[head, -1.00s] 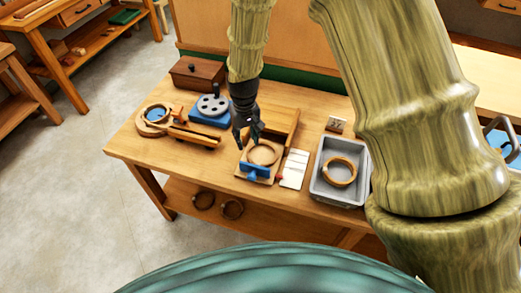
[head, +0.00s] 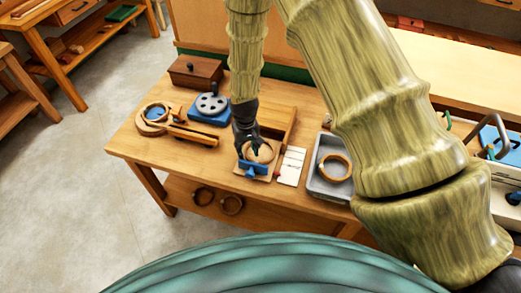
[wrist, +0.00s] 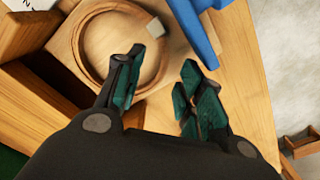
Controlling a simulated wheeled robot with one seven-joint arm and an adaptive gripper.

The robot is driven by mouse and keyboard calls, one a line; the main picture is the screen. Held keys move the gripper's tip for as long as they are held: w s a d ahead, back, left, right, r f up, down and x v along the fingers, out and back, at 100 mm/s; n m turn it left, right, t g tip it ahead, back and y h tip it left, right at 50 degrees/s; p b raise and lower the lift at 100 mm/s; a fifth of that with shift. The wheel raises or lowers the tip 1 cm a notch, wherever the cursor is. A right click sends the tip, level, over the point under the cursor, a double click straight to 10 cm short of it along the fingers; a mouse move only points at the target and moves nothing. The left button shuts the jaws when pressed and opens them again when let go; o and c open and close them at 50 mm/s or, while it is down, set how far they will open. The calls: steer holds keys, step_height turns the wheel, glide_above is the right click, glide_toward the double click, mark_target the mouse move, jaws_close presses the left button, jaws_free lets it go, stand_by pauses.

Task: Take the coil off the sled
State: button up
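The coil (head: 272,154), a light wooden ring, lies on the sled, a wooden board with a blue piece (head: 254,169) at its front. In the wrist view the coil (wrist: 77,48) lies flat on the board, with the blue piece (wrist: 196,28) beside it. My gripper (head: 249,152) is over the coil's left side in the head view and partly hides it. In the wrist view my gripper (wrist: 160,86) is open and empty. One finger overlaps the ring's inside and the other is outside its rim. I cannot tell how far the fingertips are above the board.
A grey tray (head: 323,188) holding another ring (head: 336,167) stands to the right, partly behind my arm. A white card (head: 291,166) lies between. A blue-based disc (head: 211,104), a wooden box (head: 196,70) and a round wooden piece (head: 152,117) stand to the left.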

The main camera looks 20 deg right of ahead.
steer(key=shift+f, duration=1)
jaws_close()
steer(key=shift+r, duration=0.1)
